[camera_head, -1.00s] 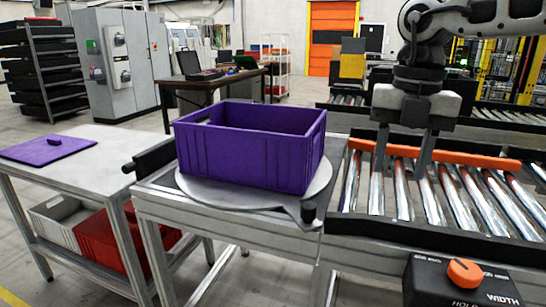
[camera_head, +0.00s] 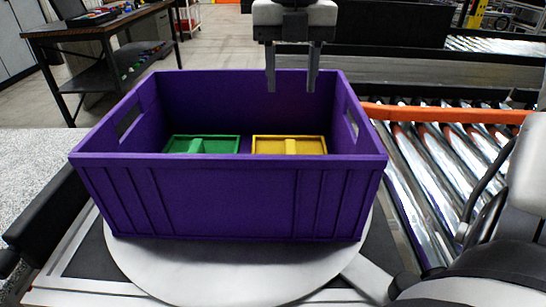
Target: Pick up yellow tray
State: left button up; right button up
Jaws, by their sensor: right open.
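My left gripper is not in view.
A green tray (camera_head: 203,144) lies left of the yellow one in the crate. The crate stands on a round metal turntable (camera_head: 240,273). A roller conveyor (camera_head: 430,175) with an orange rail (camera_head: 450,114) runs to the right. A dark table (camera_head: 95,30) stands at the back left.

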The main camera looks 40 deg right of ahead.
send_over(291, 150)
jog(key=s+a, duration=0.1)
notch_tip(291, 150, down, 8)
jog(key=shift+s+a+f, duration=0.1)
jog(key=shift+f, duration=0.1)
jog(key=shift+f+p, duration=0.35)
jog(key=shift+f, duration=2.75)
jog(key=shift+c, duration=0.3)
grip_shut()
